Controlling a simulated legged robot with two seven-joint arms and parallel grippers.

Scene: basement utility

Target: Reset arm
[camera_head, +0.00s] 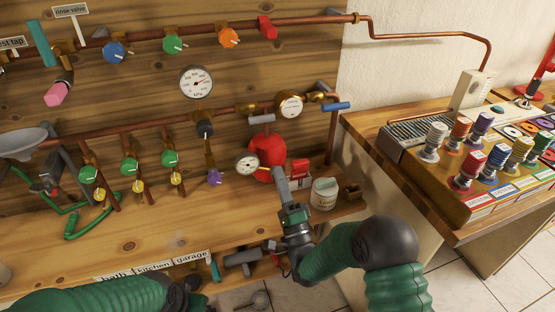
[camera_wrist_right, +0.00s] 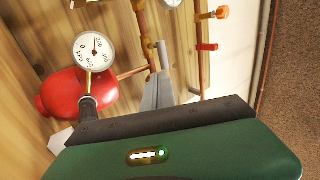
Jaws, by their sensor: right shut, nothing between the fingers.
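My right gripper (camera_head: 281,186) is in front of the wooden panel, beside the red tank (camera_head: 267,158) and its small gauge (camera_head: 248,163). Its fingers are shut with nothing held. In the right wrist view the green gripper body (camera_wrist_right: 190,155) fills the bottom, with the fingers (camera_wrist_right: 157,95) pointing toward the panel. The red tank (camera_wrist_right: 78,97) and a white gauge (camera_wrist_right: 95,50) show left of the fingers there. My left arm (camera_head: 95,296) comes in at the bottom left; its gripper is not clearly shown.
Copper pipes with coloured valve knobs (camera_head: 170,159) and a round gauge (camera_head: 196,82) run across the panel. A white tub (camera_head: 324,194) stands right of my right gripper. Labelled shelf edges (camera_head: 152,266) lie below. A side table (camera_head: 400,178) with coloured spools (camera_head: 467,168) stands at right.

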